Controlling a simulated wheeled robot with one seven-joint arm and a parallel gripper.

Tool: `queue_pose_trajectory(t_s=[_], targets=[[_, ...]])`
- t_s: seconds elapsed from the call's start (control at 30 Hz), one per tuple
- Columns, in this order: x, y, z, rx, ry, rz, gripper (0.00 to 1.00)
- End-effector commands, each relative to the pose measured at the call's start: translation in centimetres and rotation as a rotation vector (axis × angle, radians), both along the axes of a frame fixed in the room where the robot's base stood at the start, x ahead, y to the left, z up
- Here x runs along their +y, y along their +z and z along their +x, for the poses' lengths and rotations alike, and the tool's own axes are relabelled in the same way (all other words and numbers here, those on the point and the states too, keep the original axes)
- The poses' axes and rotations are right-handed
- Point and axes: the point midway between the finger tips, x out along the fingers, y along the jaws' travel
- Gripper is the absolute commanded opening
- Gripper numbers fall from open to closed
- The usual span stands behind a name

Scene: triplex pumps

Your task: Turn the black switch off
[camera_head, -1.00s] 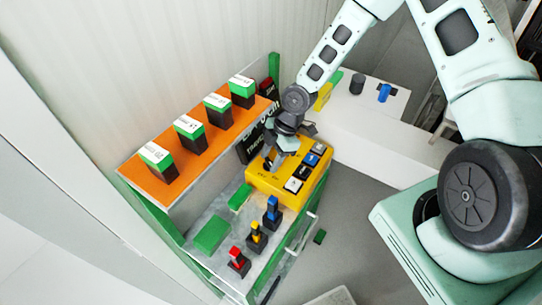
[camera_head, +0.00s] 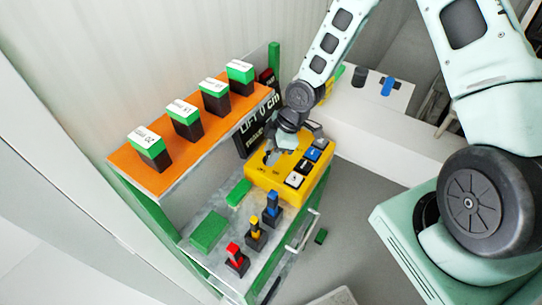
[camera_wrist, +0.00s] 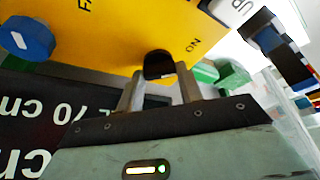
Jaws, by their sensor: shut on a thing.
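The yellow control box (camera_head: 272,182) stands at the far end of the grey shelf, and its yellow face (camera_wrist: 105,35) fills the top of the wrist view. The black switch (camera_wrist: 158,64) sits on that face, near the printed word ON to its right. My gripper (camera_wrist: 160,80) has one finger on each side of the switch and is shut on it. In the head view my gripper (camera_head: 273,152) reaches down to the left part of the box and hides the switch. The switch's exact angle is hard to tell.
A blue knob (camera_wrist: 27,38) is left of the switch. A black sign (camera_head: 250,139) stands close behind. Red (camera_head: 235,252), yellow (camera_head: 255,229) and blue (camera_head: 272,208) handled valves stand on the shelf in front.

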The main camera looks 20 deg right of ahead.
Motion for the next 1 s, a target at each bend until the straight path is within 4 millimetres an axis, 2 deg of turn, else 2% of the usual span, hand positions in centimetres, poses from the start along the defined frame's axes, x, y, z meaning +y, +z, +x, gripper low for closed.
queue_pose_trajectory(t_s=[0.07,0.6,1.0], targets=[[0.09,-0.45,0.01,-0.006,-0.068,-0.002,0.14],[0.29,-0.26,-0.18,-0.006,-0.540,0.001,0.14],[0.32,0.02,-0.21,-0.005,-0.714,0.002,0.14]])
